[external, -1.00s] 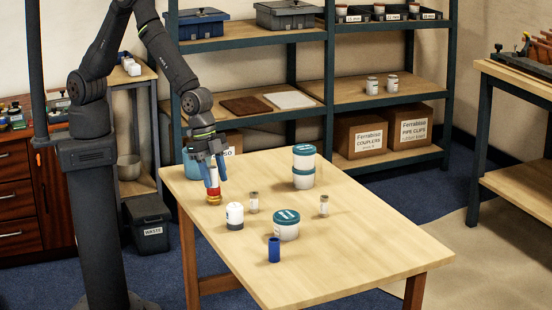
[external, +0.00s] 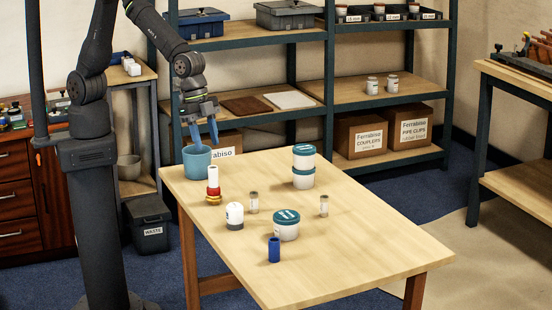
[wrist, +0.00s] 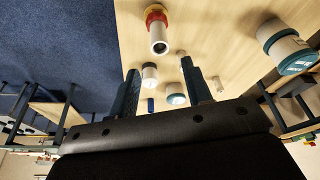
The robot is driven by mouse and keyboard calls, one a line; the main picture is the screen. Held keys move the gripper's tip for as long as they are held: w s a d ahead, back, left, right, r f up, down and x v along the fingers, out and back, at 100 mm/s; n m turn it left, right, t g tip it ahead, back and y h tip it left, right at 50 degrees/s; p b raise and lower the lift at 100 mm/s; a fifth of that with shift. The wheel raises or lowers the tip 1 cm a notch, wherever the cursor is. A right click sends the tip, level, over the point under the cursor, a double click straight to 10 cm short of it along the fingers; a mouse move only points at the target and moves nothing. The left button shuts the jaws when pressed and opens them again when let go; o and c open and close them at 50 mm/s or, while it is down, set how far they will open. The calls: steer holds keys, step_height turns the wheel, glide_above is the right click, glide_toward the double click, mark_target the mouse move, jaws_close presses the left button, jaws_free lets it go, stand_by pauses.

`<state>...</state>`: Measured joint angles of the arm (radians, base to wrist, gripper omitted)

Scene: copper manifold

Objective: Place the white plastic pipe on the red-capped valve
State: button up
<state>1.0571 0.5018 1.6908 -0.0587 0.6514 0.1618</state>
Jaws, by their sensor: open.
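The white plastic pipe (external: 213,176) stands upright on the red-capped valve (external: 213,190), near the left edge of the wooden table. The valve has a red top and a yellow-brass body. In the wrist view, the pipe (wrist: 158,40) shows its open end towards the camera, with the red and yellow valve (wrist: 155,13) behind it. My gripper (external: 204,144) is open and empty, above and a little left of the pipe, apart from it. Its two blue fingers point down; both fingers also show in the wrist view (wrist: 162,95).
A blue pot (external: 197,165) stands at the table's back left corner, below my gripper. A white and grey jar (external: 235,215), small clear jars (external: 253,202), white tubs with teal lids (external: 286,226) and a blue cylinder (external: 274,250) stand nearby. The table's right side is clear.

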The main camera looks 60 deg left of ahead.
mark_target(215, 170)
steer(key=shift+v, duration=0.95)
steer(key=x, duration=1.2)
steer(key=shift+r, duration=1.55)
